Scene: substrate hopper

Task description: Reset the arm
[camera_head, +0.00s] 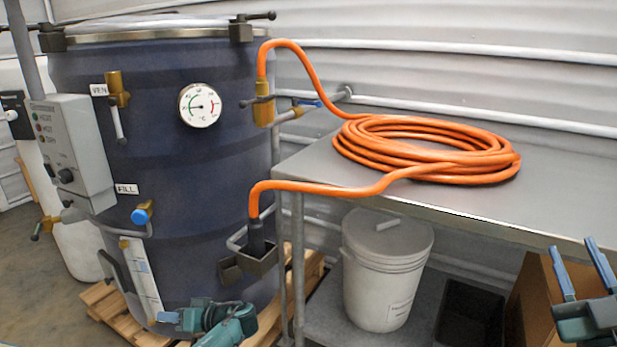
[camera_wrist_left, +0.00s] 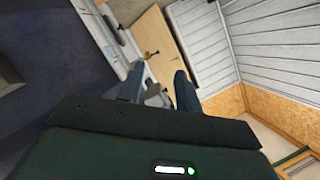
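My left gripper (camera_head: 180,316) is low in the head view, in front of the lower part of the dark blue drum (camera_head: 190,200). Whether it touches the drum cannot be told. In the left wrist view its two fingers (camera_wrist_left: 158,88) stand apart with a gap between them, and nothing is seen held. My right gripper (camera_head: 583,272) is at the right edge of the head view, in front of the steel table's front edge. Its two blue fingers point up and stand apart, with nothing between them.
An orange hose (camera_head: 430,150) lies coiled on the steel table (camera_head: 560,190), one end at the drum's brass valve (camera_head: 263,110), the other in a holder (camera_head: 250,262). A lidded white bucket (camera_head: 385,275) and cardboard box (camera_head: 535,300) stand below. A grey control box (camera_head: 72,150) is left.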

